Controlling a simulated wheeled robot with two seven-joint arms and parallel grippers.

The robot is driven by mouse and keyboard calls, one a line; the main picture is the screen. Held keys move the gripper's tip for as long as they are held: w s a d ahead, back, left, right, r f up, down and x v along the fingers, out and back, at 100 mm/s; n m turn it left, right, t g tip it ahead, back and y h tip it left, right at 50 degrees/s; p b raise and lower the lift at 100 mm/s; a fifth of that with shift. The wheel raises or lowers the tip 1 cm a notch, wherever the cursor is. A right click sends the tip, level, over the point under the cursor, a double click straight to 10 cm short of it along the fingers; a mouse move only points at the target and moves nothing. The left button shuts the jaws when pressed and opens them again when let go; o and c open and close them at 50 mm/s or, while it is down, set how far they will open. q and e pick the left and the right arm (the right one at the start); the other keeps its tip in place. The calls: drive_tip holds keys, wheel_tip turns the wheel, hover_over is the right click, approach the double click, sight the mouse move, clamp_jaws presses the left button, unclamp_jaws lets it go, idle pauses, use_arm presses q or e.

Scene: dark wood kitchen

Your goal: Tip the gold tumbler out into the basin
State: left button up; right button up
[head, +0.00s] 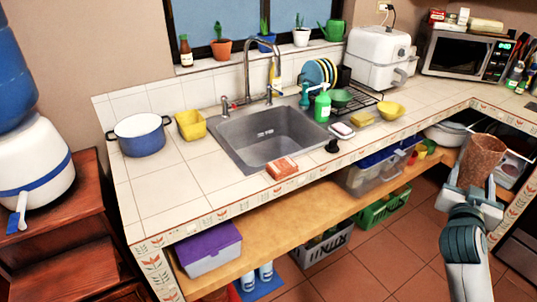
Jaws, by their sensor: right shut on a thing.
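The gold tumbler (484,157) is at the right of the head view, coppery gold with a speckled surface. It stands nearly upright, leaning slightly, with its wide mouth up. What is inside it cannot be seen. My right gripper (476,188) is shut on its lower part and holds it in the air in front of the right-hand counter, above the floor. The basin (262,138) is a grey square sink set in the white tiled counter at the centre, well to the left of the tumbler. It looks empty. My left gripper is not in view.
A faucet (248,70) arches over the basin's back edge. An orange sponge or brick-like block (282,168) lies at its front edge. A blue pot (141,134) and yellow bowl (191,125) stand left. A green bottle (322,106), dish rack and yellow bowl (391,110) stand right.

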drive_tip(key=shift+a, duration=0.1)
drive_tip(key=s+a+f+n+t+y, duration=0.1)
drive_tip(key=s+a+n+y, duration=0.1)
drive_tip(key=a, duration=0.8)
drive_tip(key=s+a+f+n+t+y, duration=0.1)
drive_tip(key=a+y, duration=0.4)
drive_tip(key=a, duration=0.5)
drive_tip(key=s+a+f+n+t+y, duration=0.1)
drive_tip(key=s+a+f+n+y, duration=0.1)
drive_tip(key=a, duration=0.8)
drive_tip(key=shift+s+a+n+y, duration=0.2)
drive_tip(key=shift+s+n+y, duration=0.25)
drive_tip(key=shift+n+y, duration=0.5)
